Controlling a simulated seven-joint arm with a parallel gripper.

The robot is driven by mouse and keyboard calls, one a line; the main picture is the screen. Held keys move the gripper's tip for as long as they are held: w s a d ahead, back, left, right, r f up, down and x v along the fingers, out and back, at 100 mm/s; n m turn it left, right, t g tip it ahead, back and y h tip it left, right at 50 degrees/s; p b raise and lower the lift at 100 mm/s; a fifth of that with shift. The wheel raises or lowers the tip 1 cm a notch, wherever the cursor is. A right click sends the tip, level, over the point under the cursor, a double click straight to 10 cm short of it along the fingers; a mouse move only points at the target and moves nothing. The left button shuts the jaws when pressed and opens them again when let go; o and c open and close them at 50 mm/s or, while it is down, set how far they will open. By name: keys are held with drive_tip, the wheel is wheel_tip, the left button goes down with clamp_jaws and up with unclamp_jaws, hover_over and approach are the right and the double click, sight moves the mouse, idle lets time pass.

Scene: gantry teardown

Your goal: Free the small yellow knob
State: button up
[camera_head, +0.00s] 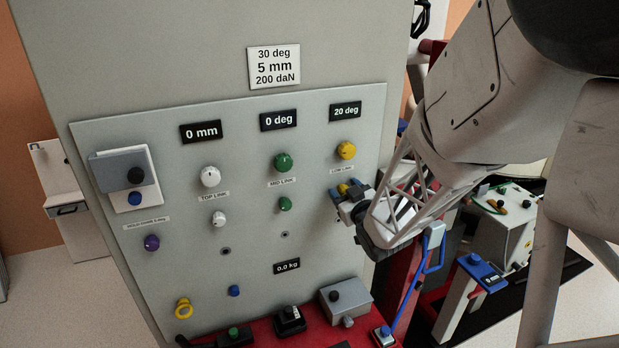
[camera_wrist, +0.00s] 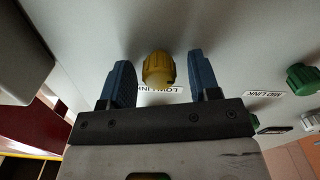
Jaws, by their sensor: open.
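The small yellow knob (camera_head: 343,189) sits on the grey panel under the LOW LINK label, partly hidden by my gripper (camera_head: 350,198). In the wrist view the ridged yellow knob (camera_wrist: 158,68) is between the two blue fingers of my gripper (camera_wrist: 160,66). The fingers are open, with a visible gap on each side of the knob. How deep the knob lies between the fingertips is hard to tell. The larger yellow knob (camera_head: 346,150) is above it, below the 20 deg display (camera_head: 345,111).
The grey panel (camera_head: 230,120) also carries large and small green knobs (camera_head: 283,162) and white knobs (camera_head: 210,176) to the left. A grey box (camera_head: 346,298) stands below on a red base. A blue-handled part (camera_head: 434,246) is close under my arm.

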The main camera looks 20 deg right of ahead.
drive_tip(key=c, duration=0.9)
drive_tip(key=shift+m, duration=0.5)
drive_tip(key=m, duration=0.3)
drive_tip(key=shift+d+m, duration=0.1)
drive_tip(key=shift+m, duration=0.3)
drive_tip(key=m, duration=0.9)
drive_tip(key=shift+d+f, duration=0.1)
drive_tip(key=m, duration=0.4)
